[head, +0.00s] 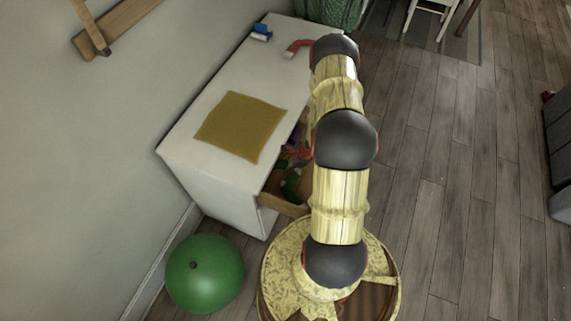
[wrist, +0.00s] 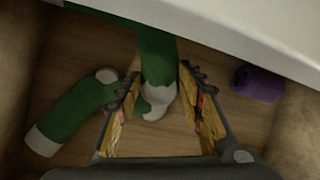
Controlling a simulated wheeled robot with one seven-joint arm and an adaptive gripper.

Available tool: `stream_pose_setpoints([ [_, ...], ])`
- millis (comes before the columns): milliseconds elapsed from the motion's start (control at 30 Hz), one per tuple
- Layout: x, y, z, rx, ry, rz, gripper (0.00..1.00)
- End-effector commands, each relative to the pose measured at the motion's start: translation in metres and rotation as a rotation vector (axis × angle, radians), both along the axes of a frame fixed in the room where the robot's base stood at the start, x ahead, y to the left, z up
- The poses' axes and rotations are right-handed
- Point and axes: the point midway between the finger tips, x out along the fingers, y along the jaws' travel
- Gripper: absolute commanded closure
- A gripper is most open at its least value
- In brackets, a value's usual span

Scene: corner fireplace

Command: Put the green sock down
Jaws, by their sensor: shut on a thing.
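Green sock fabric with white patches (wrist: 155,50) lies between the two fingers of my gripper (wrist: 160,76) in the wrist view. My gripper is shut on it, inside an open wooden drawer (wrist: 215,60). More green sock with a white end (wrist: 70,115) lies to the left on the drawer floor; I cannot tell whether it is the same sock or a second one. In the head view green cloth (head: 291,186) shows in the drawer (head: 283,205), partly behind my arm. My gripper is hidden there.
A purple item (wrist: 257,83) lies right of my gripper. A white cabinet (head: 205,175) bears a mustard cloth (head: 240,126), a red curved item (head: 297,47) and a blue item (head: 261,32). A green ball (head: 205,273) rests on the floor. Open floor lies to the right.

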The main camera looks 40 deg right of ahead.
Motion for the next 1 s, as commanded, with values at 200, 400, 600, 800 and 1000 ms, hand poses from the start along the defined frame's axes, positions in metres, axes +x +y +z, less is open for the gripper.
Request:
stream_pose_setpoints([
  [200, 0.012, 0.004, -0.013, 0.002, 0.001, 0.0, 0.78],
  [400, 0.012, 0.003, -0.012, 0.0, 0.0, 0.0, 0.78],
  [600, 0.012, 0.003, -0.016, 0.0, 0.0, 0.0, 0.78],
  [800, 0.012, 0.003, -0.02, 0.0, 0.0, 0.0, 0.78],
  [1000, 0.012, 0.003, -0.024, 0.0, 0.0, 0.0, 0.78],
])
